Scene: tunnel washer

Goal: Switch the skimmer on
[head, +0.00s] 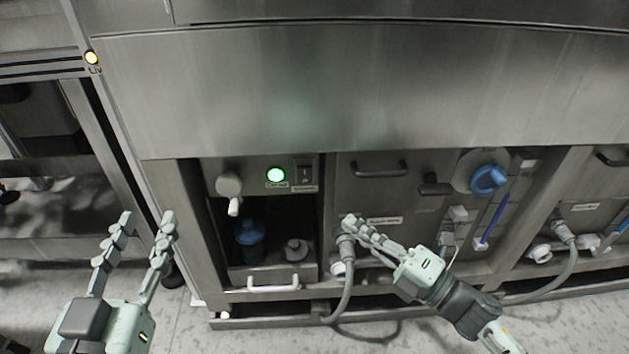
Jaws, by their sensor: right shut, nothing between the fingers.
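A small panel on the washer's front carries a black rocker switch (305,174), with a lit green lamp (276,175) to its left. The labels under them are too small to read, so I cannot tell which one names the skimmer. The rocker's position is too small to tell. My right gripper (352,226) is shut and empty, below and to the right of the switch, apart from it. It overlaps the top of a grey hose fitting; I cannot tell if they touch. My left gripper (147,218) is open and empty at the left, in front of the washer's frame.
A white lever handle (229,186) is left of the lamp. A grey hose (347,285) hangs at the right. A blue knob (487,179) sits further right.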

